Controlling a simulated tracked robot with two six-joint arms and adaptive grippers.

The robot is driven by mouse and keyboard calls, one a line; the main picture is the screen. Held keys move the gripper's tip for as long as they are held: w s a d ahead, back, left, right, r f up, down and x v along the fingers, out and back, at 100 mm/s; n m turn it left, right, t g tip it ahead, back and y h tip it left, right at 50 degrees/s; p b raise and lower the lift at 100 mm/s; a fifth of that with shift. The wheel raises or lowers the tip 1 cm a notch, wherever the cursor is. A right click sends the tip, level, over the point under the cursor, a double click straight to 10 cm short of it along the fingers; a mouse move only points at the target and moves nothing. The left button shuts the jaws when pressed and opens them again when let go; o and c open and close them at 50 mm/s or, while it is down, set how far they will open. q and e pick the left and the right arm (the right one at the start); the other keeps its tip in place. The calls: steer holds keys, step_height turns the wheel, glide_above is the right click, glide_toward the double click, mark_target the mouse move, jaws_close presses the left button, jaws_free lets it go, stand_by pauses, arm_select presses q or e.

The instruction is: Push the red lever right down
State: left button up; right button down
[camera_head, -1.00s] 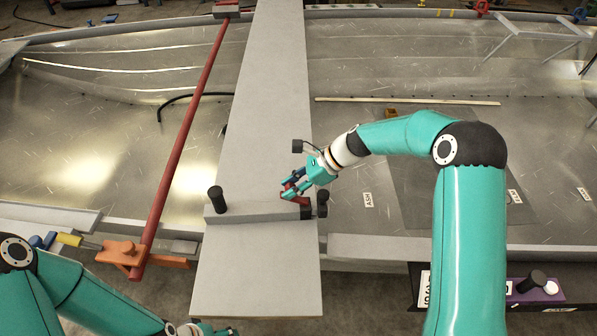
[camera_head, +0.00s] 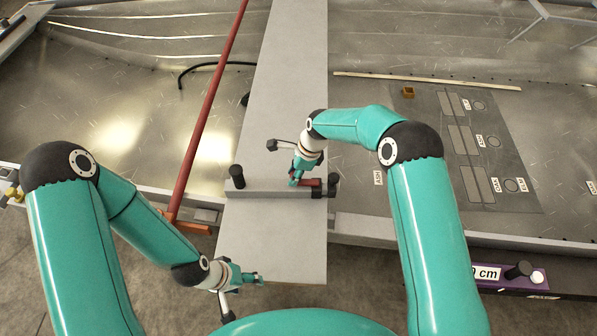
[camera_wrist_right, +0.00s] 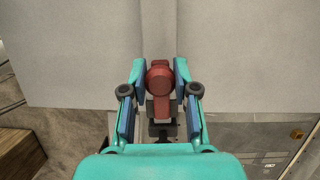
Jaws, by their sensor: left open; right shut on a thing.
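The red lever (camera_head: 311,183) is a short red handle at the right end of a grey bar (camera_head: 268,191) lying across the grey plank. My right gripper (camera_head: 295,181) is at the lever from its left side. In the right wrist view, the lever's rounded red end (camera_wrist_right: 160,78) sits between the two fingers, and the gripper is shut on it. The exact tilt of the lever is hard to tell, as the fingers cover part of it. My left gripper (camera_head: 258,279) is open and empty, low over the near part of the plank, apart from the lever.
The grey plank (camera_head: 285,85) runs away across the metal hull. A black knob (camera_head: 237,176) stands at the bar's left end, another black part (camera_head: 332,181) at its right. A long red pole (camera_head: 208,115) slopes left of the plank. A purple box (camera_head: 505,279) lies at right.

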mark_target(307, 181)
steer(key=shift+d, duration=0.1)
steer(key=c, duration=0.9)
jaws_free()
steer(key=shift+o, duration=0.2)
steer(key=v, duration=1.1)
steer(key=shift+r, duration=0.4)
steer(key=shift+d, duration=0.25)
